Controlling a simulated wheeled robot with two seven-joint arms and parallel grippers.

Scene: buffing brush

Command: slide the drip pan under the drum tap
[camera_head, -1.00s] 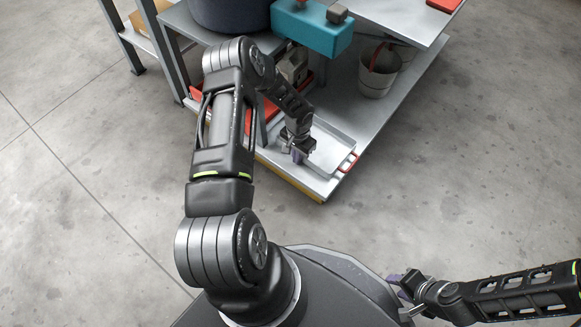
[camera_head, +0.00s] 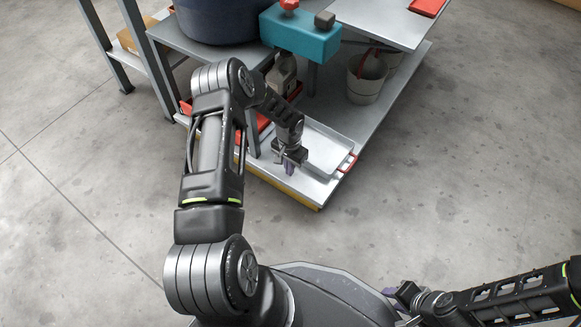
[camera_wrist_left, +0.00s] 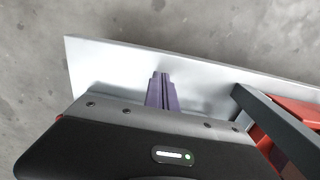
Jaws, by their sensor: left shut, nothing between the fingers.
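The drip pan (camera_head: 325,147), a shallow grey metal tray with a red handle at its right end, lies on the low shelf in the head view. The big dark blue drum (camera_head: 214,20) stands on the higher stand at the back left; I cannot make out its tap. My left gripper (camera_head: 289,169) is shut and empty at the pan's near left side, low over the shelf's front strip. Its purple fingers (camera_wrist_left: 161,92) are together in the left wrist view. My right gripper (camera_head: 390,292) is low at the front, partly hidden; its opening is unclear.
The low shelf (camera_head: 315,188) has a yellow front edge. A stand leg (camera_head: 253,135) rises left of my left gripper. A teal block (camera_head: 300,36) with red and dark knobs overhangs behind. A pale bucket (camera_head: 366,82) stands at back right. The concrete floor in front is open.

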